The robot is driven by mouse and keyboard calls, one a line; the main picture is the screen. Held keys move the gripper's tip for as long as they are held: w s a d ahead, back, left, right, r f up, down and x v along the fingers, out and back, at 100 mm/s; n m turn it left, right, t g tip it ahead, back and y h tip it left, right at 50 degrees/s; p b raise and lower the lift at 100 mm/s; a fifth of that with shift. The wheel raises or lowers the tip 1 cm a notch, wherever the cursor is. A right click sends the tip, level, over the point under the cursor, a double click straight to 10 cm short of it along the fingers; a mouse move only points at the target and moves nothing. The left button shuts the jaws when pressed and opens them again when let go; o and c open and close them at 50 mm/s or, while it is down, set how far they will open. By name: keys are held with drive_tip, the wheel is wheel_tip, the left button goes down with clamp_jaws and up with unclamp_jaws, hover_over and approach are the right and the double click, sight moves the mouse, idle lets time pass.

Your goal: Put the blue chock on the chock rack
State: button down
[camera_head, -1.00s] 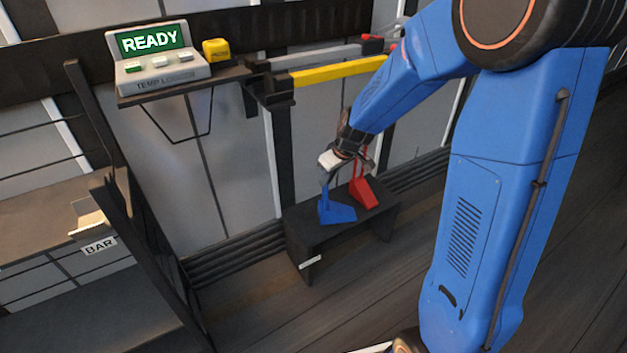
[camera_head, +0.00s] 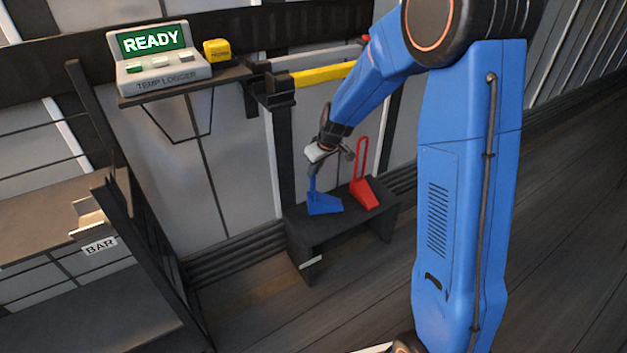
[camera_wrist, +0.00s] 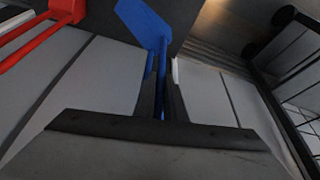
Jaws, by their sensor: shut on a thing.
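The blue chock (camera_head: 323,203) is a wedge with an upright handle, at the left part of a low dark bench-like stand (camera_head: 318,235), which looks like the chock rack. My gripper (camera_head: 313,172) is shut on the handle from above. In the wrist view the blue chock (camera_wrist: 145,22) hangs beyond the jaws, with its thin handle running between them (camera_wrist: 160,100). Whether its base touches the stand or is just above it, I cannot tell. A red chock (camera_head: 365,193) with a tall loop handle stands on the stand to the right; its handle also shows in the wrist view (camera_wrist: 38,34).
A temp logger (camera_head: 155,58) reading READY and a yellow block (camera_head: 217,50) sit on a wall shelf (camera_head: 185,85). A yellow bar (camera_head: 322,73) runs above the stand. A dark frame with a BAR label (camera_head: 99,246) stands at left. Floor before the stand is clear.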

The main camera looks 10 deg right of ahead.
drive_tip(key=f, duration=0.4)
drive_tip(key=shift+w+a+f, duration=0.1)
drive_tip(key=shift+w+f, duration=0.1)
drive_tip(key=shift+f, duration=0.25)
drive_tip(key=c, duration=1.8)
unclamp_jaws()
